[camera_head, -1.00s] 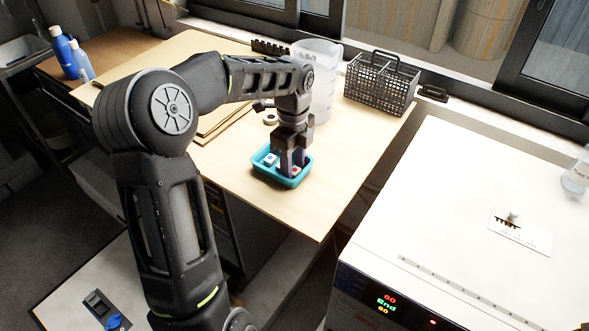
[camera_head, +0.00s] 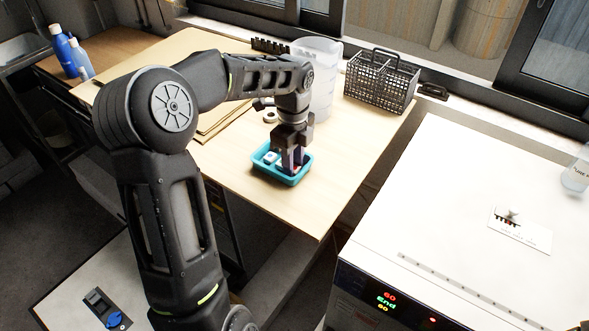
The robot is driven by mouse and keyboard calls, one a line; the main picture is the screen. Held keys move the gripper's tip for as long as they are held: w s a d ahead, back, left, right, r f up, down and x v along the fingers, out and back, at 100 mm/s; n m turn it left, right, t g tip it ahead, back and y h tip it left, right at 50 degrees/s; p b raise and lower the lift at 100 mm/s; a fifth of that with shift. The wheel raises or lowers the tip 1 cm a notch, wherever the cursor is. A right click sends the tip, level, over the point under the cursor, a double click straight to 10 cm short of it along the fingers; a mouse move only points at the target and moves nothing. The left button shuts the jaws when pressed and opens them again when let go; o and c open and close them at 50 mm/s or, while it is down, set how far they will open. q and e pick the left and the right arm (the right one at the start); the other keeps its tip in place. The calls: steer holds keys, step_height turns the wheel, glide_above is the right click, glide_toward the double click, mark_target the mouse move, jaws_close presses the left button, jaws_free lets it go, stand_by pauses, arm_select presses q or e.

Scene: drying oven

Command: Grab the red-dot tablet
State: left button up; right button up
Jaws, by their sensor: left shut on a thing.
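A small teal tray (camera_head: 266,172) stands on the wooden table. A white tablet with a blue dot (camera_head: 270,157) lies in its left part. My left gripper (camera_head: 291,168) points straight down into the right part of the tray, its jaws shut on the red-dot tablet. That tablet is mostly hidden between and behind the fingers, with only a trace of red showing low by them. My right gripper is out of view.
A clear plastic jug (camera_head: 322,85) and a black wire basket (camera_head: 381,80) stand behind the tray. A white oven (camera_head: 450,230) with a lit display is at right. Blue bottles (camera_head: 64,50) stand far left. The table's front right is clear.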

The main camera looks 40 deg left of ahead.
arm_select(q)
jaws_close()
steer(key=shift+r, duration=0.1)
step_height(320, 180, up, 10)
steer(key=shift+b, duration=0.45)
steer(key=shift+d+f, duration=0.1)
steer(key=shift+f, duration=0.1)
stand_by(0.3)
